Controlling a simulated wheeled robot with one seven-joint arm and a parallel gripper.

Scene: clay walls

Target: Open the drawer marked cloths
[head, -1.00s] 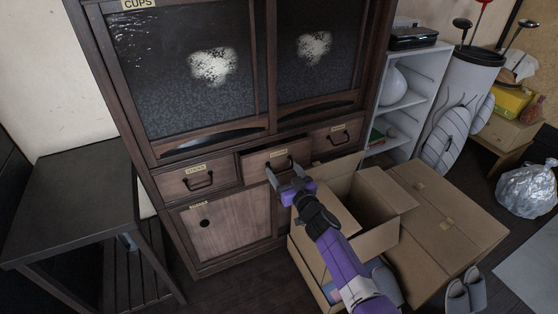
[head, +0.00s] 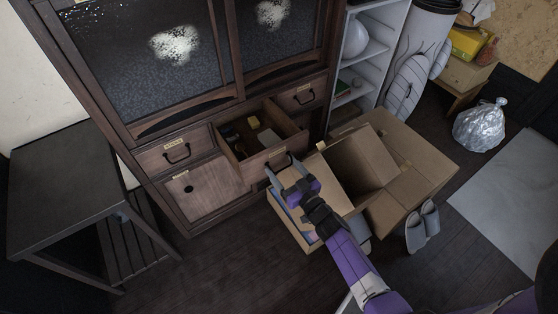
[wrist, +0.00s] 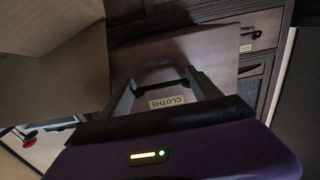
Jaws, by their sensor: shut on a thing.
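The middle drawer (head: 262,149) of the dark wooden cabinet stands pulled out, with several small items inside, among them a pale block and something yellow. In the wrist view its front (wrist: 150,60) carries a label reading CLOTHS (wrist: 167,102), upside down or tilted in that picture. My gripper (head: 284,178) is at the front of this drawer and is shut on its dark handle (wrist: 160,88). The handle lies between the two fingers (wrist: 160,92) in the wrist view. How firmly the fingertips meet it is partly hidden.
Shut drawers flank it on the left (head: 177,152) and right (head: 299,95). An open cardboard box (head: 325,185) stands close to the right of my gripper and arm. A black side table (head: 65,185) is at the left.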

